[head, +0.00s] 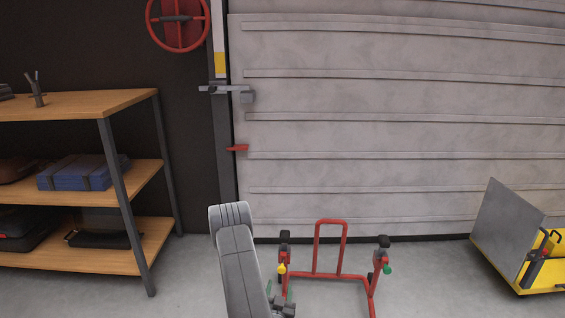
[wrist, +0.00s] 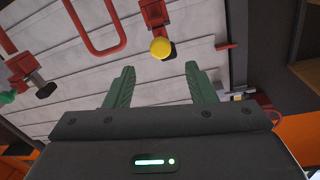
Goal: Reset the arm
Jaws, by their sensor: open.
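My gripper (wrist: 161,86) shows in the wrist view with its two green fingers spread wide apart. Nothing is between them. In the head view my grey arm (head: 240,262) rises at the bottom centre, and small dark and green parts at its right are too small to tell clearly. A red tubular stand (head: 331,272) is on the floor just right of the arm. The stand's yellow knob (wrist: 160,48) appears beyond the fingers in the wrist view, apart from them.
A wooden shelf unit (head: 125,102) with a blue case (head: 75,173) stands at left. A ribbed grey shutter (head: 400,100) fills the back. A yellow cart (head: 540,275) with a grey panel is at right. Floor between stand and cart looks clear.

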